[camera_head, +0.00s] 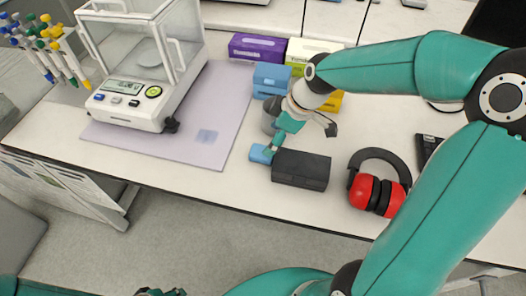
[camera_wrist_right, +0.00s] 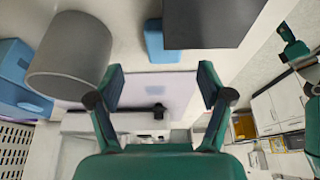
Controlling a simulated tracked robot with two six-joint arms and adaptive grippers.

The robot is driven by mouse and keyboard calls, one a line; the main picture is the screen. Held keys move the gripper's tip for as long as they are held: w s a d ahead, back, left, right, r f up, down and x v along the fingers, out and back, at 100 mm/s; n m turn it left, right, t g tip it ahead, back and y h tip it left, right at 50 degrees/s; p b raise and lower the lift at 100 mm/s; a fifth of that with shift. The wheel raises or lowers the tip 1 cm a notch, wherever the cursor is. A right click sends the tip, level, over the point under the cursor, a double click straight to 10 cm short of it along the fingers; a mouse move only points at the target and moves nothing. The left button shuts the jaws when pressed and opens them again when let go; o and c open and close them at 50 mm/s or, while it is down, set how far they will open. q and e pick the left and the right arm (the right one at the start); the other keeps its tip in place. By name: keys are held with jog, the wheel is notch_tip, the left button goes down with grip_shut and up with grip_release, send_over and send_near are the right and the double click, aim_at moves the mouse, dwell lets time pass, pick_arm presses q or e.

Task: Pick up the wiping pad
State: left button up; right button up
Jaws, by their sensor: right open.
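The wiping pad, which I take to be the small blue block (camera_head: 260,154), lies on the bench against the left end of a dark grey box (camera_head: 301,170). In the right wrist view the blue pad (camera_wrist_right: 154,40) is at the top, beside the dark box (camera_wrist_right: 208,22). My right gripper (camera_wrist_right: 162,80) is open and empty. Its fingers point toward the pad, which lies beyond the fingertips. In the head view one finger overlaps the pad's edge; I cannot tell whether they touch. Only a bit of my left gripper (camera_head: 160,292) shows at the bottom edge.
A grey cup (camera_head: 271,112) stands close behind the pad, with blue boxes (camera_head: 271,80) behind it. Red ear muffs (camera_head: 379,188) lie to the right. A balance (camera_head: 138,100) stands on a pale mat (camera_head: 190,153) to the left. The bench's front edge is near.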

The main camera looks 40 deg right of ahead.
jog(key=shift+a+p+x, duration=0.2)
jog(key=shift+p+x, duration=0.25)
jog(key=shift+x, duration=2.7)
jog(key=shift+s, duration=0.15)
jog(key=c, duration=1)
jog(key=shift+r, duration=0.1)
notch_tip(320, 180, up, 20)
